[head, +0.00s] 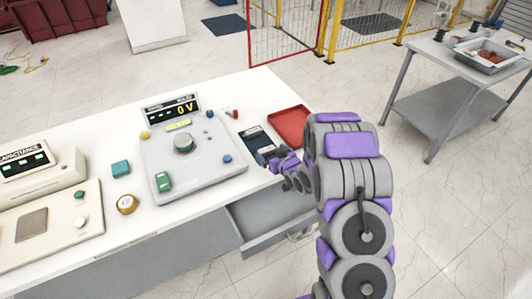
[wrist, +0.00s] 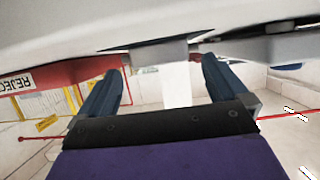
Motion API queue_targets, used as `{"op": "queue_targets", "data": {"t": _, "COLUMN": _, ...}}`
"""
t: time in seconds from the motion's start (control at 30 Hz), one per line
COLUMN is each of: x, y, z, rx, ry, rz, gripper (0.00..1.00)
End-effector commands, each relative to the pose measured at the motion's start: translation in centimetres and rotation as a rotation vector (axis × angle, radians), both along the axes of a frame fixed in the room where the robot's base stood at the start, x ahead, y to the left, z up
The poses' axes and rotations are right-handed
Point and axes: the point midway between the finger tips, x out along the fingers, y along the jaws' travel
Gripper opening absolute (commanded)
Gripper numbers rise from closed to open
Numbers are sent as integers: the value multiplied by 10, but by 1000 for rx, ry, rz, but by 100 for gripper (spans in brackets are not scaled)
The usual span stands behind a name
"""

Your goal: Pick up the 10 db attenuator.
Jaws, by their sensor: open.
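My gripper (head: 266,156) is open above the right end of the white table. Its two dark blue fingers show apart in the wrist view (wrist: 158,88), with nothing held between them. In the wrist view, which is upside down, a small grey block (wrist: 152,54) on the white surface lies ahead between the fingertips. It may be the 10 dB attenuator, but I cannot read a label. In the head view a dark flat panel (head: 252,134) lies just beyond my gripper. My gripper and arm hide part of that spot.
A red tray (head: 288,124) lies at the table's right end; its REJECT label (wrist: 17,83) shows upside down. An open drawer (head: 268,218) juts out below.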

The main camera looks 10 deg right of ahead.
Motion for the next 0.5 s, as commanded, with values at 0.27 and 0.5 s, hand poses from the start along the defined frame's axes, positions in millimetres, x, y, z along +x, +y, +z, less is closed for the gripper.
{"op": "queue_targets", "data": {"t": 0.27, "x": 27, "y": 11, "z": -15, "rx": -2, "ry": -1, "rz": 1, "gripper": 100}}
{"op": "queue_targets", "data": {"t": 0.5, "x": 27, "y": 11, "z": -15, "rx": -1, "ry": 1, "rz": 0, "gripper": 97}}
